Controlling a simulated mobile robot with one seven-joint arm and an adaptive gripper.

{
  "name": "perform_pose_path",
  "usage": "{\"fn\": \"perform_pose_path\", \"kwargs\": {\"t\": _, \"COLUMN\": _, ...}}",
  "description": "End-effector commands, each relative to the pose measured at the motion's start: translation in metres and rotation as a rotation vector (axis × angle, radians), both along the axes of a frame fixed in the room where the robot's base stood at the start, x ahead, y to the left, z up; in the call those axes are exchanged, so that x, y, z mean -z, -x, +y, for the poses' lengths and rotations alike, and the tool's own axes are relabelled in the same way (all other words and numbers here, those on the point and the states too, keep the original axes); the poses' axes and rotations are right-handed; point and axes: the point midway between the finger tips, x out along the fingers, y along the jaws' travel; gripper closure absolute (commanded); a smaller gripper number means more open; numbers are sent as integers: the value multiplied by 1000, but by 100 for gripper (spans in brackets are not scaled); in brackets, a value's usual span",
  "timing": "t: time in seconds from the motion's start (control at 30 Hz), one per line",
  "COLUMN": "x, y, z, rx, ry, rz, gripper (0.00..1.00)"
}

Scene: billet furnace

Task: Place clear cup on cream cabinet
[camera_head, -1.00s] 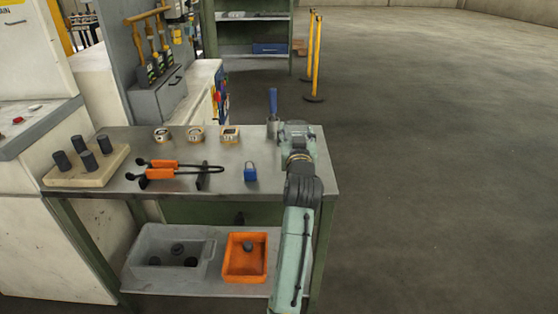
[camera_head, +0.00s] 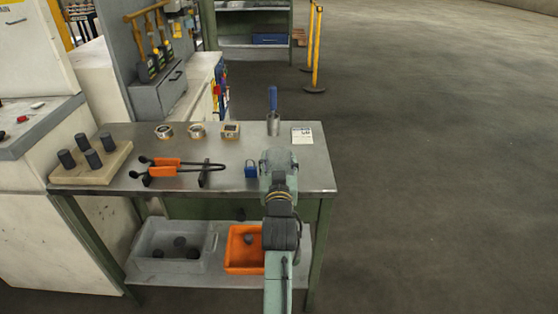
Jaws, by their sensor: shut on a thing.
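My gripper (camera_head: 278,160) is over the right end of the steel workbench (camera_head: 225,182), pointing away from the camera. It is shut on what looks like the clear cup, faintly visible at the gripper's far end; the wrist hides most of it. A tall cream cabinet (camera_head: 35,55) stands at the far left, with a grey-topped console in front of it. A lower cream cabinet (camera_head: 199,84) stands behind the bench. I cannot tell which of the two the task means.
On the bench are a peg block (camera_head: 92,166), orange-handled tongs (camera_head: 165,167), a blue padlock (camera_head: 251,171), several gauges, a metal cup (camera_head: 273,127) with a blue-handled tool, and a white card (camera_head: 302,135). Bins sit on the shelf below. Open floor lies to the right.

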Motion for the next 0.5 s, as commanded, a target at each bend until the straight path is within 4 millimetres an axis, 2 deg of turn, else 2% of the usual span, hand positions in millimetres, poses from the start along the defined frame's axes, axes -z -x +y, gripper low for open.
{"fn": "perform_pose_path", "kwargs": {"t": 0.17, "x": 4, "y": 0, "z": 0, "rx": 0, "ry": 0, "rz": 0, "gripper": 75}}
{"fn": "perform_pose_path", "kwargs": {"t": 0.2, "x": 3, "y": 0, "z": 0, "rx": 0, "ry": 0, "rz": 0, "gripper": 45}}
{"fn": "perform_pose_path", "kwargs": {"t": 0.5, "x": 3, "y": 0, "z": 0, "rx": 0, "ry": 0, "rz": 0, "gripper": 28}}
